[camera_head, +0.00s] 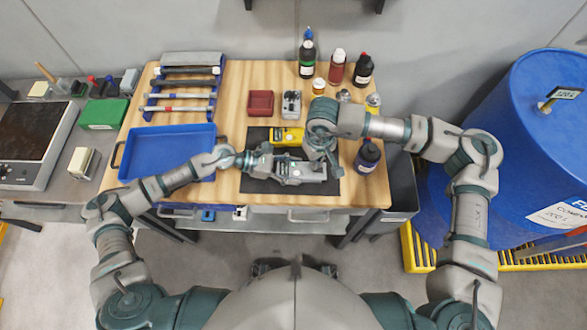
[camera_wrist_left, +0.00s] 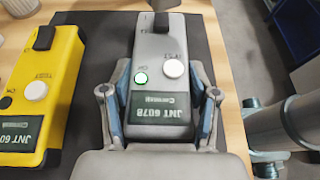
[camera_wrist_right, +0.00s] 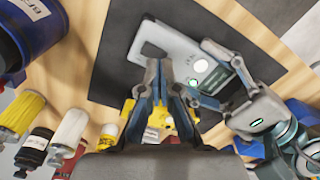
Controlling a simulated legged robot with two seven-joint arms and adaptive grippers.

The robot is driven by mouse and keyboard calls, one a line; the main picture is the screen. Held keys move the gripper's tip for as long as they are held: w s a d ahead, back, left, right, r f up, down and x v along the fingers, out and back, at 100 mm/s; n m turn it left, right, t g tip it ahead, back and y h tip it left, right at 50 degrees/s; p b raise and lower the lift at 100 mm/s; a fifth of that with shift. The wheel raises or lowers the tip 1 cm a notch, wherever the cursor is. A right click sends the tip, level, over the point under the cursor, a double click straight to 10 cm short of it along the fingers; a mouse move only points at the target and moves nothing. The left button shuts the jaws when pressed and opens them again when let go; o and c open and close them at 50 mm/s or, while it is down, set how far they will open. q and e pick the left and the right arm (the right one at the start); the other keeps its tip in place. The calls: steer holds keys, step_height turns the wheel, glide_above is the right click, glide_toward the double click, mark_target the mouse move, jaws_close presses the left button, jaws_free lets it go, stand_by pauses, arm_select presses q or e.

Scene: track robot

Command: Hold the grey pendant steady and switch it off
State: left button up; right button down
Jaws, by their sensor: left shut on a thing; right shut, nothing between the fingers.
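The grey pendant (camera_head: 312,172) lies on the dark mat on the bench. My right gripper (camera_wrist_right: 163,78) is shut and empty. In the right wrist view its tips overlap the grey pendant's edge (camera_wrist_right: 180,45), to one side of the white button (camera_wrist_right: 200,65); I cannot tell whether they touch.
A yellow pendant (camera_wrist_left: 45,70) lies close beside the grey one on the dark mat (camera_head: 255,186). Several bottles (camera_head: 337,67) stand at the back right. A blue tray (camera_head: 135,165) is at left, and a large blue drum (camera_head: 530,120) stands right of the bench.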

arm_select(q)
steer(key=shift+s+a+f, duration=0.15)
steer(key=shift+a+f, duration=0.05)
steer(key=shift+f, duration=0.4)
arm_select(e)
steer(key=shift+f, duration=1.25)
steer(key=shift+r, duration=3.05)
arm_select(q)
steer(key=o, duration=1.6)
steer(key=shift+r, duration=0.1)
steer(key=shift+r, duration=0.1)
